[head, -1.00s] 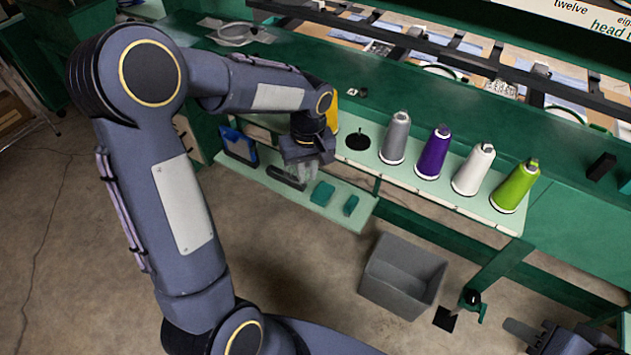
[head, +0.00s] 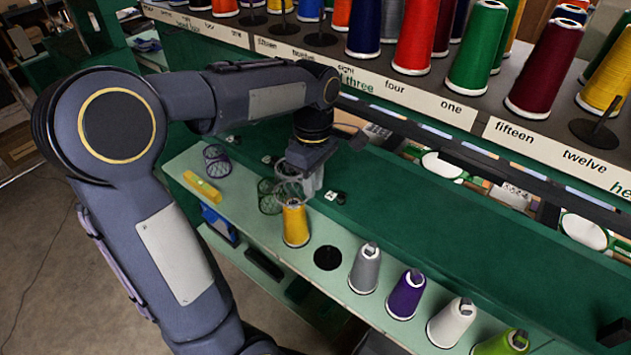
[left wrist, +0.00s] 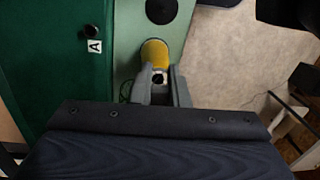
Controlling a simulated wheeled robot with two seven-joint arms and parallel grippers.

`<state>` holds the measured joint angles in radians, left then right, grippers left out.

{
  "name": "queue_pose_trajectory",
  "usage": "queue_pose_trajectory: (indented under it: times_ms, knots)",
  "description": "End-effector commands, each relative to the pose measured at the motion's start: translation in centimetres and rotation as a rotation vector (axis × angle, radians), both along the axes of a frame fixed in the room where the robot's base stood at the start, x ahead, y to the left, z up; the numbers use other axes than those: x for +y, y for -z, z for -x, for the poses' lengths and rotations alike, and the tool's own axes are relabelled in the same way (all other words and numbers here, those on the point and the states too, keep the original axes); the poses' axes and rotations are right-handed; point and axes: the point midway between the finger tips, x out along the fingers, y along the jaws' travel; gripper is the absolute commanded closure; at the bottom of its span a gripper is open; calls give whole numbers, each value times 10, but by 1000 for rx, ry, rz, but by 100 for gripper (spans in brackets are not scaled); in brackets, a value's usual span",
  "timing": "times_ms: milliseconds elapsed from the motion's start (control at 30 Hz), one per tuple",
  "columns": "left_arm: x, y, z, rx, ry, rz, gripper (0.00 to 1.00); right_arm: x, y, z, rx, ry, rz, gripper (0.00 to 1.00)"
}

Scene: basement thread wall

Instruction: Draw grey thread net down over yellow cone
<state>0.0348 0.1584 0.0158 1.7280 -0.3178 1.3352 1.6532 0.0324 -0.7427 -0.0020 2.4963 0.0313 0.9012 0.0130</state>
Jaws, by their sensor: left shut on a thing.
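The yellow cone (head: 295,223) stands upright on the pale green shelf. It also shows in the left wrist view (left wrist: 154,52), just beyond the fingers. The grey thread net (head: 289,188) is a thin mesh at the top of the yellow cone, partly hidden by my fingers. My left gripper (head: 309,184) is shut on the net, with its fingers just above and beside the cone's tip. In the left wrist view the fingers (left wrist: 160,84) come up to the cone's top. I cannot tell how far the net reaches over the cone. My right gripper is out of view.
A green net (head: 268,197) stands close behind the cone, and a purple net (head: 215,158) is farther left beside a yellow level (head: 202,188). A black spindle disc (head: 328,257) and grey (head: 365,268), purple (head: 406,295), white and lime cones stand to the right.

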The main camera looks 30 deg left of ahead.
Motion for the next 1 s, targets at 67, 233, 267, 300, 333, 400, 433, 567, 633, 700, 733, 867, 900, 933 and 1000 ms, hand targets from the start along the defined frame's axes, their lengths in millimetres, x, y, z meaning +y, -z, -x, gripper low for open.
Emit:
queue_pose_trajectory:
  times_ms: [67, 233, 267, 300, 333, 400, 433, 567, 633, 700, 733, 867, 900, 933, 1000]
  knots:
    - [0, 5, 0, 0, 0, 0, 100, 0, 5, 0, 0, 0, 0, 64]
    - [0, 17, 0, 0, 1, 0, 100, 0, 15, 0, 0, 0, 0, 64]
    - [0, 20, 0, 0, 1, 0, 100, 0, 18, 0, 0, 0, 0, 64]
    - [0, 24, 0, 0, 1, 0, 100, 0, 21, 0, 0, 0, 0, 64]
    - [0, 27, 0, 0, 1, 0, 100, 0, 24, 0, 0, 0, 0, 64]
    - [0, 34, 0, -1, 2, 0, 100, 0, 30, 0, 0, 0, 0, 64]
    - [0, 37, 0, -1, 2, 0, 100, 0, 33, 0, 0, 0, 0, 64]
    - [0, 50, 0, -1, 2, 0, 100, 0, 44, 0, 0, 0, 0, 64]
    - [0, 57, 0, -1, 2, 0, 100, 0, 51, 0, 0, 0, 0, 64]
    - [0, 65, 0, 0, 2, 0, 100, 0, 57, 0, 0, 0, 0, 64]
    - [0, 68, 0, 0, 2, 0, 100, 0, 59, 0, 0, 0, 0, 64]
    - [0, 81, 0, 0, 2, 0, 100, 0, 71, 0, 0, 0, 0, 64]
    - [0, 85, 0, 0, 2, 0, 100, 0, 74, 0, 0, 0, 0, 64]
    - [0, 88, 0, 0, 2, 0, 100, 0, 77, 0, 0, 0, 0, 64]
    - [0, 94, 0, 1, 2, 0, 100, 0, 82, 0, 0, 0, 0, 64]
